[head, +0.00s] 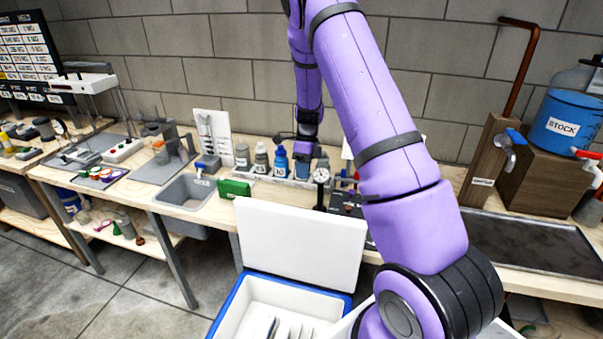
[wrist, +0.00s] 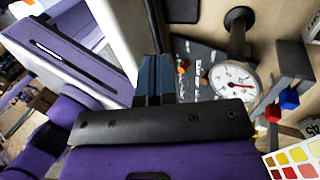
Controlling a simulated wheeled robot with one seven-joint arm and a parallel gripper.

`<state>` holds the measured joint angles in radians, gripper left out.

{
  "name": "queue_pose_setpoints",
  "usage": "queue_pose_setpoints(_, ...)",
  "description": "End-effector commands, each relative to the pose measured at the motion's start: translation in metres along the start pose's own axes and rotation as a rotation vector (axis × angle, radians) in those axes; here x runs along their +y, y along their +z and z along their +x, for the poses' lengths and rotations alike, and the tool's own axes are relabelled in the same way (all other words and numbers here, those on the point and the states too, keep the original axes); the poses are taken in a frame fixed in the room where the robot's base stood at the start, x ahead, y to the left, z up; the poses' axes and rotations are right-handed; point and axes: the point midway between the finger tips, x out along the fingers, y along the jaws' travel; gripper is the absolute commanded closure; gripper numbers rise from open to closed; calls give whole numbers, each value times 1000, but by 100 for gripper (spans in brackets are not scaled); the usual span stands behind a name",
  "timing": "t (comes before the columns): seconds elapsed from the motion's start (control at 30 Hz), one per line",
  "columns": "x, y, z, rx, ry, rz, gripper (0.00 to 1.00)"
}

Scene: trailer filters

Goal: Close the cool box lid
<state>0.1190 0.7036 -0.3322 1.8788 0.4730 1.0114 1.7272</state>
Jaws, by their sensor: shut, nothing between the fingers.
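The cool box (head: 236,304) has a blue rim and white inside, and stands on the floor at the bottom of the head view. Its white lid (head: 300,243) is open and stands up at the back of the box, by the bench's front edge. My gripper (head: 304,152) is beyond the lid, over the bench. In the wrist view its dark blue fingers (wrist: 155,68) are together and hold nothing. A white panel edge (wrist: 118,32), apparently the lid, shows just left of the fingers there. Whether they touch it I cannot tell. My arm hides the box's right side.
A dial gauge (wrist: 234,82) stands right of my fingers in the wrist view. Several bottles (head: 281,160), a green box (head: 234,188) and a sink (head: 186,189) line the bench. A blue stock barrel (head: 566,122) is at right. Floor (head: 130,270) left of the box is clear.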

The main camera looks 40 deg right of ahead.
Motion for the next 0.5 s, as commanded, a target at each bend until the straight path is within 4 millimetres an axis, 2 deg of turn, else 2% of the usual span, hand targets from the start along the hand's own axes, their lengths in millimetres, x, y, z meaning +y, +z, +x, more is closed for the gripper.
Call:
queue_pose_setpoints(0.1,0,0,24,1,3,0,100)
queue_pose_setpoints(0.37,0,0,71,1,2,0,100)
queue_pose_setpoints(0.5,19,1,78,-1,0,-3,100)
